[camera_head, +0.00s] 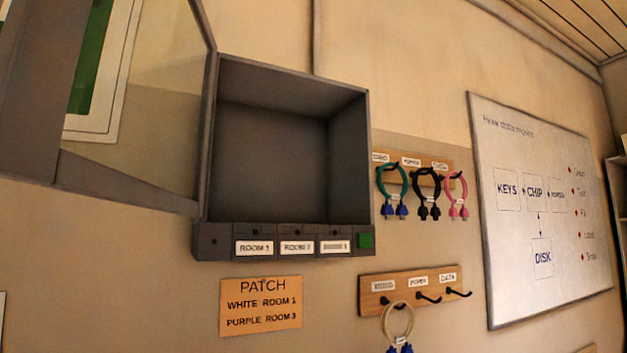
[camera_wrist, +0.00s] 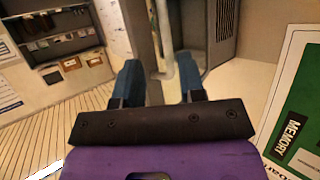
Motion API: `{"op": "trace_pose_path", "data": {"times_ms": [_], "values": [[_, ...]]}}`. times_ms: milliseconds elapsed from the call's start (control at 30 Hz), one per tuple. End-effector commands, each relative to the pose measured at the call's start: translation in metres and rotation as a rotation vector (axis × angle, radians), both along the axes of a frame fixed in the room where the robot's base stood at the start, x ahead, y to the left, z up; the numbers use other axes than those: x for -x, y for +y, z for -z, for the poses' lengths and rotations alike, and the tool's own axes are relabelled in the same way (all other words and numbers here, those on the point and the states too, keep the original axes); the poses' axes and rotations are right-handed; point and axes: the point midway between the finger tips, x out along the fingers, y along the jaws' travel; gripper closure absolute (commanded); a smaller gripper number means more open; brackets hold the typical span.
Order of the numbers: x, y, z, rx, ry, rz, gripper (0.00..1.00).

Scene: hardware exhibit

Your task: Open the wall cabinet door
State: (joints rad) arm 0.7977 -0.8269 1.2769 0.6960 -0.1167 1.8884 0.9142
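The grey wall cabinet (camera_head: 345,155) hangs in the middle of the head view, its empty inside facing me. Its door (camera_head: 125,182), a grey frame around a clear pane, stands swung wide open to the left and runs out of the picture. In the wrist view, my gripper (camera_wrist: 159,68) has its two blue fingers well apart. A pale upright bar (camera_wrist: 164,40), perhaps the door handle, shows between them without clear contact on either finger. Part of the grey cabinet (camera_wrist: 222,25) shows behind the right finger. My gripper is outside the head view.
Below the cabinet opening is a strip with room labels and a green block (camera_head: 366,241). A patch note (camera_head: 261,305) is beneath. Hook boards with cable loops (camera_head: 391,190) and a whiteboard (camera_head: 540,215) are to the right. A green MEMORY poster (camera_wrist: 295,120) is at the wrist view's right.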

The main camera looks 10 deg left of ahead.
Motion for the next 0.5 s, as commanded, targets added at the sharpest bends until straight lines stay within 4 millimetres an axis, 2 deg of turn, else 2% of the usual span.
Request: {"op": "trace_pose_path", "data": {"times_ms": [33,167,267,500], "values": [[0.000,0.000,0.000,0.000,0.000,0.000,0.70],[0.004,-0.006,-0.004,-0.010,0.006,-0.015,1.00],[0.014,-0.021,-0.013,-0.034,0.023,-0.054,1.00],[0.036,-0.081,-0.044,-0.133,0.103,-0.206,1.00]]}}
